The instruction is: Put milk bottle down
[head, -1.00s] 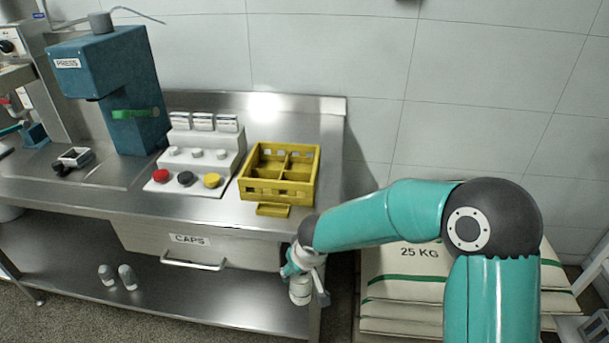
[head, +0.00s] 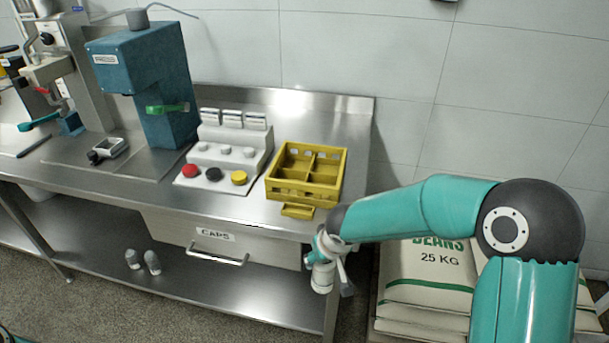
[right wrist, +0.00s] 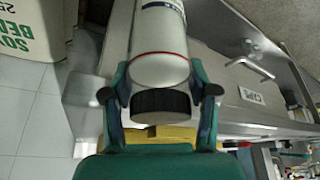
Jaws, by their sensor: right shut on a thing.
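The milk bottle (right wrist: 160,58), white with a dark cap (right wrist: 160,104) and a thin red line, is held between the fingers of my right gripper (right wrist: 160,95) in the right wrist view. In the head view the bottle (head: 322,279) hangs below my right gripper (head: 325,247), in front of the bench's right end, below the level of the top. The gripper is shut on it, near the cap. My left gripper is not in view.
The steel bench (head: 240,212) carries a yellow divided crate (head: 305,193), a stepped cap rack (head: 225,165) and a blue press (head: 150,85). A CAPS drawer (head: 270,253) sits under the top. Two bottles (head: 142,260) stand on the lower shelf (head: 200,280). Bean sacks (head: 425,290) are stacked at right.

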